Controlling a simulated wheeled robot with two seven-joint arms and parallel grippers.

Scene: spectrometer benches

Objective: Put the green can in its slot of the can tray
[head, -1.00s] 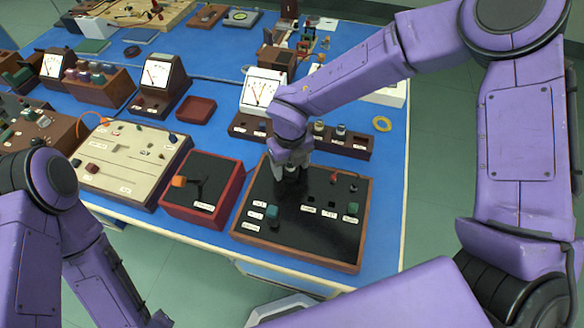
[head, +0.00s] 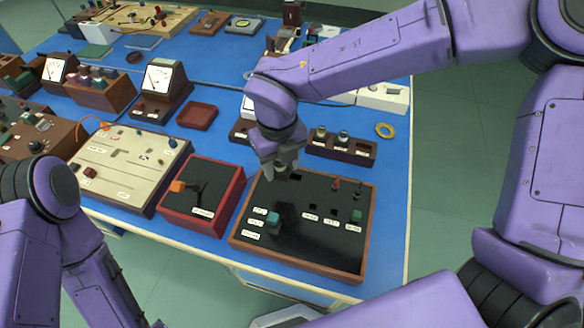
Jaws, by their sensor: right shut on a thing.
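My right gripper (head: 280,170) is shut on a small dark thing just above the black-topped panel (head: 315,235). The fingers hide most of that thing, so I cannot tell its colour or whether it is the green can.
The panel carries a teal knob (head: 273,217), a green knob (head: 356,216) and a dark square opening near the gripper. A red-edged box (head: 228,200) with an orange-ended lever stands to its left.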

